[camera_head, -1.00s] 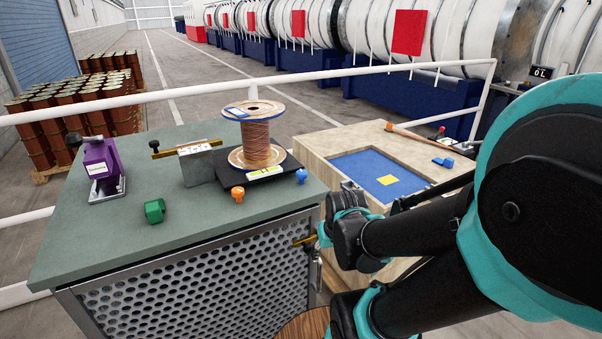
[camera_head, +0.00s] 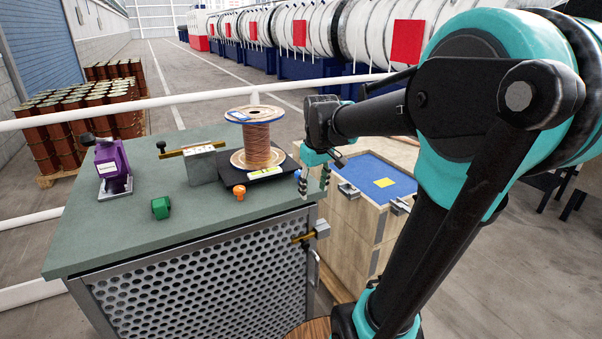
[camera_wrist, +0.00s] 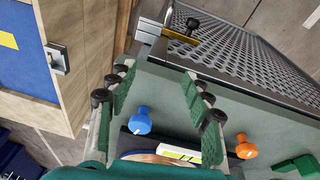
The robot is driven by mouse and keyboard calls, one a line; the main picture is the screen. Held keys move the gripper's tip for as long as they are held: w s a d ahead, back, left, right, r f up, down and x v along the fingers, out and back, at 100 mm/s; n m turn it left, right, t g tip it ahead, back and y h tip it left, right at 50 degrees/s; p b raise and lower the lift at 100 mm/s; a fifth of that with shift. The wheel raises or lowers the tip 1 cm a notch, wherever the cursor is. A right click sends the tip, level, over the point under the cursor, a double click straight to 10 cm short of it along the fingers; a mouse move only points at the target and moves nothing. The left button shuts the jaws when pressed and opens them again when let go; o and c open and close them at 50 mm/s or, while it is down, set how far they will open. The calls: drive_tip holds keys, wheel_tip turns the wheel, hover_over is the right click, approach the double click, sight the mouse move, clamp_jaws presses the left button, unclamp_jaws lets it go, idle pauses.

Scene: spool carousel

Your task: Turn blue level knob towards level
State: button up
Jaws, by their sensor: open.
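The blue level knob (camera_wrist: 140,121) is on the bench in the wrist view, beside the black plate (camera_wrist: 134,138). It appears between the two finger pads, nearer the left one, with no clear contact. A spirit level (camera_head: 265,173) lies on the plate by the wire spool (camera_head: 257,138). The level also shows in the wrist view (camera_wrist: 180,153), its bubble too small to read.
An orange knob (camera_head: 239,192) stands by the plate's front corner. A green knob-like piece (camera_head: 160,208), a purple device (camera_head: 113,169) and a grey block with a brass bar (camera_head: 201,166) are on the bench (camera_head: 110,235). A wooden crate (camera_head: 345,215) stands at the right.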

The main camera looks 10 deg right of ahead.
drive_tip(key=w+a+r+n+g, duration=0.1)
drive_tip(key=w+r+n, duration=0.2)
drive_tip(key=w+r, duration=0.5)
drive_tip(key=n+g, duration=0.1)
drive_tip(key=n, duration=0.1)
approach(300, 172)
wheel_tip(300, 172, down, 9)
drive_tip(key=shift+w+a, duration=0.1)
drive_tip(key=shift+w, duration=0.1)
idle(0.4)
drive_tip(key=c, duration=1.1)
drive_tip(key=shift+m, duration=2.5)
drive_tip(key=shift+c, duration=0.2)
drive_tip(key=o, duration=1.1)
drive_tip(key=shift+o, duration=0.2)
